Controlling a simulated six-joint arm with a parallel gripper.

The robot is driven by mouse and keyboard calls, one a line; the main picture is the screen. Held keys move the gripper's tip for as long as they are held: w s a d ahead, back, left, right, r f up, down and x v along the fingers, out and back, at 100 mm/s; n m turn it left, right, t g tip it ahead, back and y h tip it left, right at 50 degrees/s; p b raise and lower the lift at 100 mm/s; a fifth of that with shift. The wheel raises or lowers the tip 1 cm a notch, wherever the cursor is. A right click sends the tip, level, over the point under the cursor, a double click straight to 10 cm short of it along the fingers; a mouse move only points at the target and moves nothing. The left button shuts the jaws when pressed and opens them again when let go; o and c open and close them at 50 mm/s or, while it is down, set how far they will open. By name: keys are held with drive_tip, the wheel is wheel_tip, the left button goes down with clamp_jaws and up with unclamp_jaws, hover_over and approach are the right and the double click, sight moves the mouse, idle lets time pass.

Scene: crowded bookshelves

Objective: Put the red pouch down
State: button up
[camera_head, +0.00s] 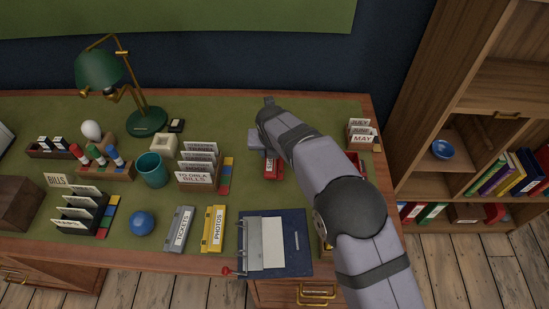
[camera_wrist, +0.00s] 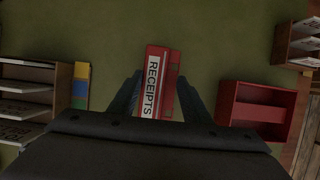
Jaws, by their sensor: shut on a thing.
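The red pouch (camera_wrist: 159,70) has a white label reading RECEIPTS. In the wrist view it sits between the two dark fingers of my gripper (camera_wrist: 159,82), which is shut on it. In the head view the red pouch (camera_head: 272,168) shows over the green desk top (camera_head: 310,165), just below the end of my arm. My fingers are mostly hidden there by the wrist. I cannot tell whether the pouch touches the desk or hangs slightly above it.
A red open box (camera_wrist: 262,93) stands to the right. A letter sorter (camera_head: 198,180) with colored blocks (camera_head: 226,175) stands to the left. A blue binder (camera_head: 290,260) lies in front. Green surface is clear behind the pouch.

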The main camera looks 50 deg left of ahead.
drive_tip(key=shift+f, duration=1.6)
drive_tip(key=shift+f, duration=0.15)
drive_tip(key=o, duration=1.2)
drive_tip(key=shift+v, duration=0.75)
drive_tip(key=b+v, duration=0.1)
drive_tip(key=v, duration=0.9)
drive_tip(key=shift+d+r, duration=0.1)
drive_tip(key=shift+r, duration=0.3)
